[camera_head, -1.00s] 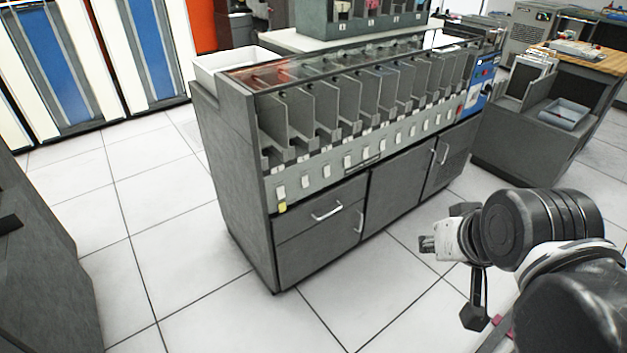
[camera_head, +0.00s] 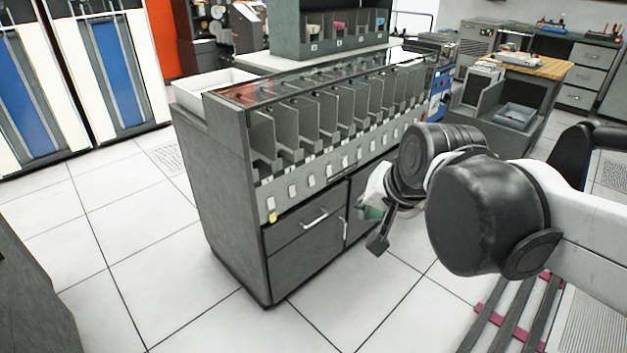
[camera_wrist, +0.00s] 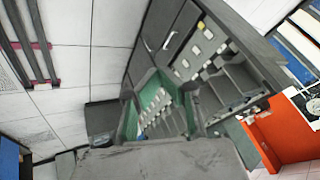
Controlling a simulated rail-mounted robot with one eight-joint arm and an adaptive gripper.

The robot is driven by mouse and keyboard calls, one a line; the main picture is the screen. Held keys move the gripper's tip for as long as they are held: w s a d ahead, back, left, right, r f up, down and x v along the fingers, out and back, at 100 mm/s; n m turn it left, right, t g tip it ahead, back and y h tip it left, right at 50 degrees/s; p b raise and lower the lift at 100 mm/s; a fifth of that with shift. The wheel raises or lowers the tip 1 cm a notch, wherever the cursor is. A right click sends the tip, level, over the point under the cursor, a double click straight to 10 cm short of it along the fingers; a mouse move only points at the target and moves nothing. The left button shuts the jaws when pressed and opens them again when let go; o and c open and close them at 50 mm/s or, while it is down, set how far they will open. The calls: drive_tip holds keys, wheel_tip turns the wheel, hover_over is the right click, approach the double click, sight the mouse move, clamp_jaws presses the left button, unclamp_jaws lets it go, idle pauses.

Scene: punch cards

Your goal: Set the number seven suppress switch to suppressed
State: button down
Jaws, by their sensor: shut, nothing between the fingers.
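The row of white suppress switches runs along the front panel of the grey card sorter (camera_head: 240,190), below its card pockets. One white switch (camera_head: 312,181) shows near the left part of the row. The numbers are too small to read, so I cannot tell which switch is number seven, nor its setting. My gripper (camera_head: 371,210) is shut and empty, in front of the sorter's cabinet doors and lower than the switch row, apart from it.
A grey drawer (camera_head: 305,222) with a handle sits under the switch panel. A yellow tag (camera_head: 273,217) is at the panel's left end. A white tray (camera_head: 215,82) stands behind the sorter. The tiled floor (camera_head: 340,300) in front is clear.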

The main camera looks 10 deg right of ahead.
drive_tip(key=w+d+f+m+y, duration=0.1)
drive_tip(key=w+f+m, duration=0.1)
drive_tip(key=w+m, duration=0.65)
drive_tip(key=w+d+f+m+y, duration=0.15)
drive_tip(key=w+m, duration=0.25)
drive_tip(key=w, duration=1)
drive_tip(key=w+d+f+m, duration=0.2)
drive_tip(key=w+f+m, duration=0.4)
drive_tip(key=w+f, duration=0.2)
drive_tip(key=w+d+f+m+y, duration=0.1)
drive_tip(key=w+d+f+m, duration=0.1)
drive_tip(key=w+f+m, duration=0.3)
drive_tip(key=w+f, duration=0.3)
drive_tip(key=w, duration=0.1)
drive_tip(key=shift+f+m+b, duration=0.15)
drive_tip(key=shift+m+b, duration=0.15)
drive_tip(key=shift+m, duration=0.05)
drive_tip(key=shift+w+a+f, duration=0.1)
drive_tip(key=shift+w, duration=0.05)
drive_tip(key=b, duration=0.4)
approach(313, 184)
drive_tip(key=shift+x, duration=3.4)
